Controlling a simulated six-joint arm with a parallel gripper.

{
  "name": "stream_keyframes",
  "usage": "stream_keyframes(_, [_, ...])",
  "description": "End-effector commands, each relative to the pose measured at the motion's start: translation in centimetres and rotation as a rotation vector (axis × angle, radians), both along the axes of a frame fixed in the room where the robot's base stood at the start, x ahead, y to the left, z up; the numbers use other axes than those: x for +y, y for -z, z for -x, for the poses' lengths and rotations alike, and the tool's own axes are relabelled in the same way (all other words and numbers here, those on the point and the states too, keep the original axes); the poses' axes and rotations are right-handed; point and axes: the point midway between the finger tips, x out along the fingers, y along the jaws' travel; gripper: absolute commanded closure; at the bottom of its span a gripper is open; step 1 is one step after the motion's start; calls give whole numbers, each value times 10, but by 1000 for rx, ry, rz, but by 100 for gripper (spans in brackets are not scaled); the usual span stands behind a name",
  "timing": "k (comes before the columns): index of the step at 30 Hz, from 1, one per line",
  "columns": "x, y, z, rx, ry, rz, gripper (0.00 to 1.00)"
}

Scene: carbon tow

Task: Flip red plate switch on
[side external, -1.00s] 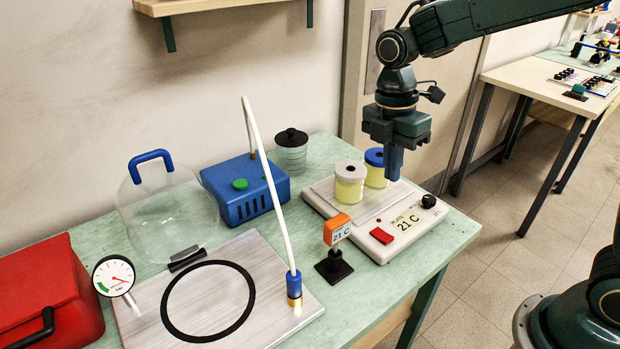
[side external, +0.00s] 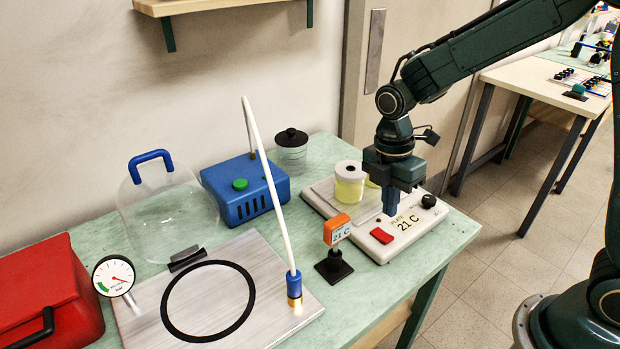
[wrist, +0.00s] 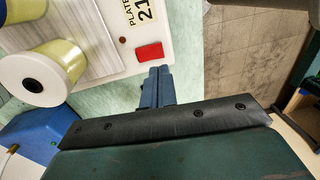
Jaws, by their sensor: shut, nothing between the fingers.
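The red plate switch (side external: 381,236) is a red rocker on the front of the white hot plate (side external: 376,250), left of a label reading "PLATE 21 C". It also shows in the wrist view (wrist: 149,52). My gripper (side external: 389,212) is shut and empty, pointing down, just above the plate's front panel and close behind the switch in the side view. In the wrist view its blue fingertips (wrist: 159,72) lie just below the switch, with a small gap in the picture. I cannot tell whether they touch anything.
A black knob (side external: 428,201) is at the panel's right. An orange thermometer on a black stand (side external: 336,230) stands left of the plate. A white hose (side external: 270,190) arches further left.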

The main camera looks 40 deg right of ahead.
Motion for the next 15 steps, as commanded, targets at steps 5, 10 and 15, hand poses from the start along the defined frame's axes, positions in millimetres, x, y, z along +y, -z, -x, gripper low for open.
stream_keyframes(5, [0,28,4,5,0,1,100])
stream_keyframes(10, [0,47,6,3,0,0,100])
stream_keyframes(15, [0,57,7,2,0,0,100])
